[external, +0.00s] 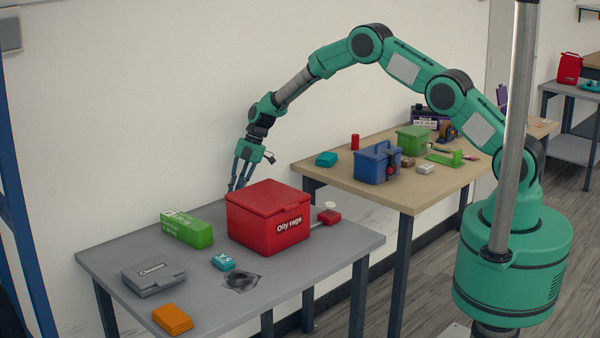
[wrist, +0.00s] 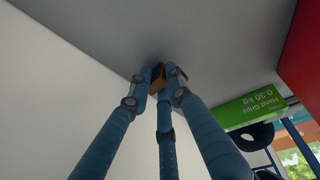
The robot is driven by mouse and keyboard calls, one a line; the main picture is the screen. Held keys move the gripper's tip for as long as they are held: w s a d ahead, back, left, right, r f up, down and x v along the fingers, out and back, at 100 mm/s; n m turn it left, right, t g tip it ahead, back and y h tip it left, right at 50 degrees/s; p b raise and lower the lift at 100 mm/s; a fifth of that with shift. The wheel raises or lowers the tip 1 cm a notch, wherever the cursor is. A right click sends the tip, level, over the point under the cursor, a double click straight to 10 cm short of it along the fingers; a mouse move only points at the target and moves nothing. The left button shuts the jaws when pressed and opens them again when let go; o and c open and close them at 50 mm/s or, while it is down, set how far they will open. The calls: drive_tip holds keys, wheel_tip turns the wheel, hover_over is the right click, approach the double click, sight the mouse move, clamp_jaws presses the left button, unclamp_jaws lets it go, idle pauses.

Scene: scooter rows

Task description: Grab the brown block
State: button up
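The brown block (wrist: 158,86) shows in the wrist view as a small brown piece, partly hidden by my fingers. It is at the grey table top, close to the table's wall-side edge. My gripper (wrist: 158,88) has three blue fingers, and their tips close in on the block from several sides and appear to touch it. In the external view my gripper (external: 236,186) points down behind the red box, at the back of the grey table. The brown block is hidden there. I cannot tell whether the block is lifted.
A red "Oily rags" box (external: 268,218) stands right in front of my gripper. A grey case (external: 153,279), a teal box (external: 223,261) and an orange box (external: 172,319) lie nearer the front. The wall is close behind.

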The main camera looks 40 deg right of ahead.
clamp_jaws()
drive_tip(key=shift+r, duration=0.1)
drive_tip(key=shift+r+p, duration=0.35)
drive_tip(key=shift+r, duration=1.15)
drive_tip(key=shift+s+r, duration=0.2)
drive_tip(key=shift+r, duration=0.05)
drive_tip(key=s+d, duration=0.1)
drive_tip(key=s, duration=0.4)
drive_tip(key=s+d+r, duration=0.1)
drive_tip(key=s+d, duration=0.1)
drive_tip(key=s, duration=0.3)
drive_tip(key=s+d, duration=0.1)
drive_tip(key=s, duration=0.4)
drive_tip(key=shift+d+r+p, duration=0.15)
drive_tip(key=shift+d+p, duration=0.1)
drive_tip(key=shift+p, duration=0.15)
